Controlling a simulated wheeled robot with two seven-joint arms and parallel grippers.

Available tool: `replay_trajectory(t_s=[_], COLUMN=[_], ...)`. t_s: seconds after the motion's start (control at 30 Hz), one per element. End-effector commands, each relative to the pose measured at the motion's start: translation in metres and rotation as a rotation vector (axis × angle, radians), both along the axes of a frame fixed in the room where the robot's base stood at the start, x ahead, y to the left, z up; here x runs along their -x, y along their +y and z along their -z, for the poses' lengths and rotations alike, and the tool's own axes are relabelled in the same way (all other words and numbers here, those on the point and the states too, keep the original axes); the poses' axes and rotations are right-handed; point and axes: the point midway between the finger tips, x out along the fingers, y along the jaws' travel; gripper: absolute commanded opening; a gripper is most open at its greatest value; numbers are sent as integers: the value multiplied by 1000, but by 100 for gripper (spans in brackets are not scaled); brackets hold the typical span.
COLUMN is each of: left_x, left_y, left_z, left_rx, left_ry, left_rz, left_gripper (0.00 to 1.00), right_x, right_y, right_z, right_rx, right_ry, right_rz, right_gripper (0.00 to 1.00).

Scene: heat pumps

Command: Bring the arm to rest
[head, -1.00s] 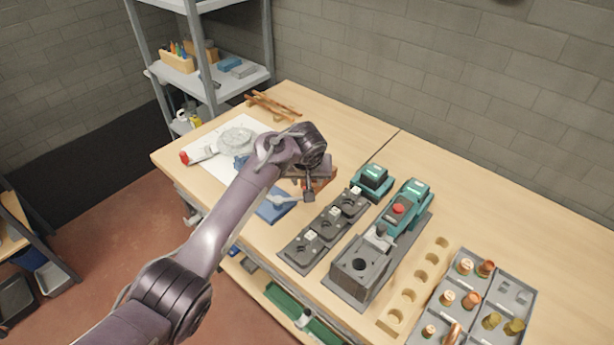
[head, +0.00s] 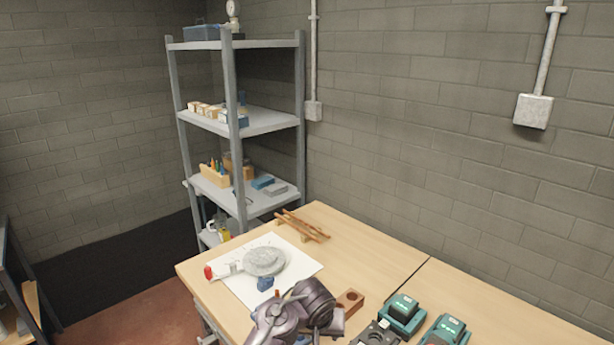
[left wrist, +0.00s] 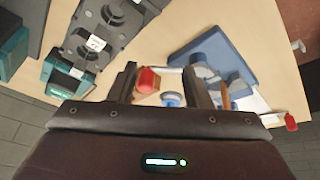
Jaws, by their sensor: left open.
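My left arm reaches in from the bottom of the head view, with its wrist (head: 300,312) over the workbench (head: 385,243). In the left wrist view my left gripper (left wrist: 168,82) is open, its two fingers apart over the bench. A small red-tipped part (left wrist: 147,80) shows by one finger, and a round blue and white part (left wrist: 171,99) shows between the fingers. I cannot tell how high the fingers are above them. My right gripper is in neither view.
Teal devices (head: 402,313) stand at the bench front. A white sheet (head: 300,262) carries a grey round item (head: 264,261). Copper pipes (head: 303,226) lie behind. A grey shelf rack (head: 232,85) stands beyond.

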Motion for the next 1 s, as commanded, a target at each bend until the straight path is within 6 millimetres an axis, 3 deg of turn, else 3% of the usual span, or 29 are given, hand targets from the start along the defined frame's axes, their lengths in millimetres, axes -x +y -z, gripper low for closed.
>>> replay_trajectory(t_s=[0.03,0.23,0.4,0.5,0.7,1.0], left_x=[19,90,157,186,229,273], left_y=[15,82,142,165,197,226], left_z=[14,40,41,36,22,-1], left_rx=[15,29,1,-20,-56,-100], left_ry=[14,32,42,43,48,53], left_rz=[-7,-24,-34,-31,-20,1], left_gripper=[45,45,45,45,45,45], right_x=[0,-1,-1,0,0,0], right_y=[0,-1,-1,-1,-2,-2], right_z=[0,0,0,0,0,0], right_rx=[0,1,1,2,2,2], right_ry=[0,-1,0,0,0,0], right_rz=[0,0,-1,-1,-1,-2], right_gripper=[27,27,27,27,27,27])
